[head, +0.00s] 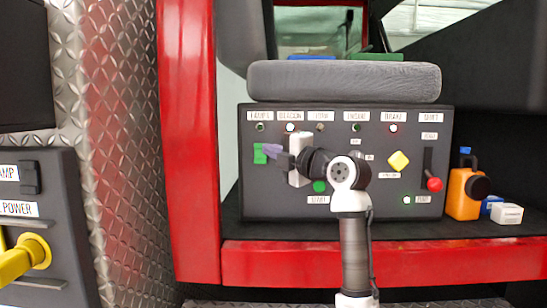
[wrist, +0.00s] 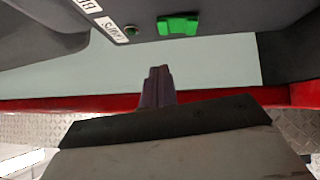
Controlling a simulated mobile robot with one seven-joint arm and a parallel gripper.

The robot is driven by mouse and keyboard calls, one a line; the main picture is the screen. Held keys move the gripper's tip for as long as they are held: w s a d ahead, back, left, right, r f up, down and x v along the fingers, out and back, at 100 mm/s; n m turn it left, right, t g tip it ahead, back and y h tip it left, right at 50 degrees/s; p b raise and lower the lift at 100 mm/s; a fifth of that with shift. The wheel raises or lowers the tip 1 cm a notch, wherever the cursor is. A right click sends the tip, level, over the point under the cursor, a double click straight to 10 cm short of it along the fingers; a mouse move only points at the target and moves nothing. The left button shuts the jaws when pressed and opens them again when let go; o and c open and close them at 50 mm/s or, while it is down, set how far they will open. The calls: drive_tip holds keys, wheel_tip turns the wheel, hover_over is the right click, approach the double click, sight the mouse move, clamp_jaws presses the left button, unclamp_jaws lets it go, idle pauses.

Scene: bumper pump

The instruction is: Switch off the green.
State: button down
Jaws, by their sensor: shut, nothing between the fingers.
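A green rocker switch (head: 259,154) sits on the left of the dark control panel, under the label that seems to read LAMPS. It also shows in the wrist view (wrist: 178,25), its face slightly uneven. My gripper (head: 266,150) has purple fingers that are shut and empty. In the head view the fingertips overlap the right part of the switch. In the wrist view my gripper (wrist: 160,69) points up the picture, below and slightly left of the switch, with a visible gap between them. A small indicator (wrist: 131,31) beside the switch looks dark green.
The panel (head: 270,205) also bears a green round button (head: 320,186), a yellow diamond knob (head: 399,160) and a red-knobbed lever (head: 434,184). An orange jug (head: 464,194) and a white box (head: 507,213) stand right. A red post (head: 190,150) rises left.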

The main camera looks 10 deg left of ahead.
drive_tip(key=b+v, duration=0.2)
drive_tip(key=v, duration=0.5)
drive_tip(key=shift+s+d+r, duration=0.15)
drive_tip(key=shift+d+r, duration=0.25)
drive_tip(key=shift+r, duration=0.15)
